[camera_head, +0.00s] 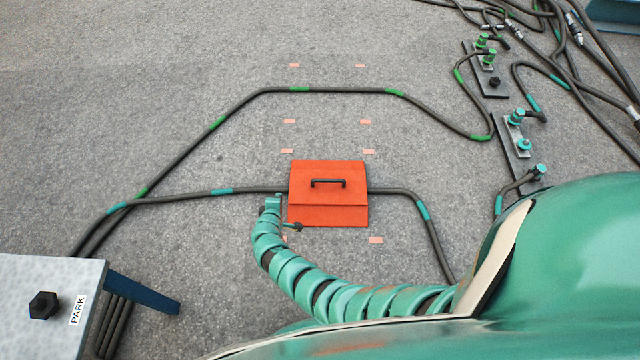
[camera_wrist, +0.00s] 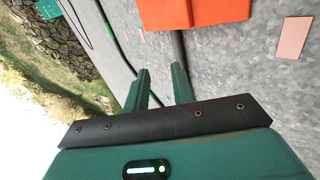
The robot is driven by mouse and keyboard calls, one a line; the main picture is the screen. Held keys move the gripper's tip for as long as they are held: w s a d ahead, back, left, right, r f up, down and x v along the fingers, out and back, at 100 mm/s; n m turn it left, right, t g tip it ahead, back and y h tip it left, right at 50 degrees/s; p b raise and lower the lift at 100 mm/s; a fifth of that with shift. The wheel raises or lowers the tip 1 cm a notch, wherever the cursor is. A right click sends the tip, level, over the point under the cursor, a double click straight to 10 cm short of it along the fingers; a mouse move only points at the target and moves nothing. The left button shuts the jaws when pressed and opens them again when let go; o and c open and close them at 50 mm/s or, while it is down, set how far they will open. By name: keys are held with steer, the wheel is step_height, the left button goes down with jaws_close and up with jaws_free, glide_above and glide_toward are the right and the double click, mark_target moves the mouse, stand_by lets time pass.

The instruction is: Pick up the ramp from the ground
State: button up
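The ramp (camera_head: 328,214) is an orange block with sloped faces and a black handle (camera_head: 328,182) on top. It sits on the grey ground over a dark cable with teal bands. My gripper (camera_head: 282,212) is at the end of my segmented teal arm, just left of the ramp's lower left side. In the wrist view my gripper (camera_wrist: 160,72) shows two green fingers apart with nothing between them. The ramp also shows in the wrist view (camera_wrist: 195,12), cut off at the top edge, beyond the fingertips; its handle is not in that view.
Small pink marks (camera_head: 376,240) lie on the ground around the ramp. A green-banded cable (camera_head: 300,89) loops behind it. Plates with connectors (camera_head: 517,145) and more cables are at right. A grey panel marked PARK (camera_head: 60,300) stands at lower left. The ground at upper left is clear.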

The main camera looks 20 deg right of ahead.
steer(key=s+d+r+m+g+h, duration=0.1)
steer(key=s+d+r+m+h, duration=0.15)
steer(key=d+h, duration=0.45)
steer(key=y+b, duration=0.2)
steer(key=b, duration=0.4)
glide_toward(327, 181)
steer(key=shift+n+g, duration=0.3)
steer(key=shift+n, duration=0.05)
steer(key=x, duration=0.5)
steer(key=shift+w+a+f, duration=0.1)
steer(key=shift+a+f, duration=0.15)
steer(key=shift+a, duration=0.1)
steer(key=shift+w+d+f, duration=0.15)
steer(key=shift+w+d, duration=0.25)
steer(key=b+x, duration=0.3)
steer(key=x, duration=0.1)
steer(key=shift+w+d+f+b, duration=0.1)
steer(key=shift+d+b, duration=0.2)
steer(key=shift+d, duration=0.15)
jaws_close()
